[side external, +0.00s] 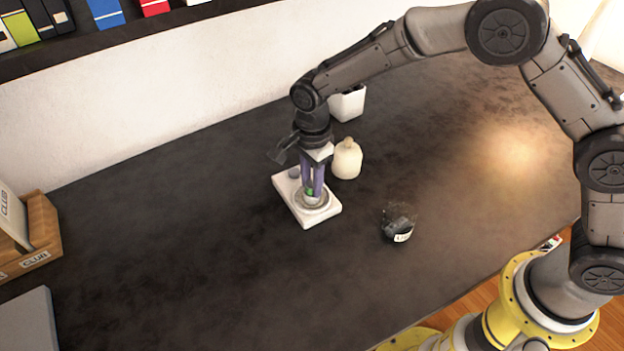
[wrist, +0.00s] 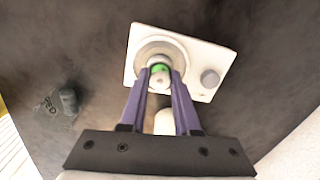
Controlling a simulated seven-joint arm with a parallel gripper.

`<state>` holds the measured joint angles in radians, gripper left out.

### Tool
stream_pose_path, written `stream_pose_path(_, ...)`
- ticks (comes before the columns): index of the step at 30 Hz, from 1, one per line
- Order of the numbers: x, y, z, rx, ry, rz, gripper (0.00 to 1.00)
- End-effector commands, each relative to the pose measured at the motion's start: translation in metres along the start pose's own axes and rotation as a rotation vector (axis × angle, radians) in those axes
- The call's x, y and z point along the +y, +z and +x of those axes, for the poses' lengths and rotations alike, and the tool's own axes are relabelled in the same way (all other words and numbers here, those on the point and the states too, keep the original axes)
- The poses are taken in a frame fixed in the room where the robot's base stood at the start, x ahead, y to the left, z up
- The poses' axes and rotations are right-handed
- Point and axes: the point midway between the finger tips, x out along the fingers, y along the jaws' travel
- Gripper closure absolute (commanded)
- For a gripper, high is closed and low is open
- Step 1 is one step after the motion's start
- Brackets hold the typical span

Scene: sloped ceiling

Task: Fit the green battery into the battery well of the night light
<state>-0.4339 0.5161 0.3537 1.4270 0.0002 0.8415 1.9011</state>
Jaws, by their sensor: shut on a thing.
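The night light (side external: 288,191) is a white rectangular base lying flat on the dark table, with a round ringed well and a grey knob (wrist: 210,78). It also shows in the wrist view (wrist: 206,56). My gripper (side external: 312,194) points down over the well, and its purple fingers are shut on the green battery (wrist: 160,69). The battery appears upright with its lower end at the well. The fingers hide its sides, and I cannot tell how deep it sits. The ringed well (wrist: 147,53) shows around the fingertips.
A cream rounded bottle-like object (side external: 347,160) stands close right of the night light, with a white pot (side external: 347,104) behind it. A dark clear container (side external: 398,224) with a label sits to the right. A wooden box (side external: 35,240) is far left. The front table is clear.

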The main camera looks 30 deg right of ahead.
Motion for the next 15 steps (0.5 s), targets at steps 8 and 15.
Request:
stream_pose_path(8,0.0022,-0.0007,0.0143,0.003,0.009,0.000,0.64)
stream_pose_path(15,0.0047,-0.0001,0.0154,0.003,0.015,0.001,0.40)
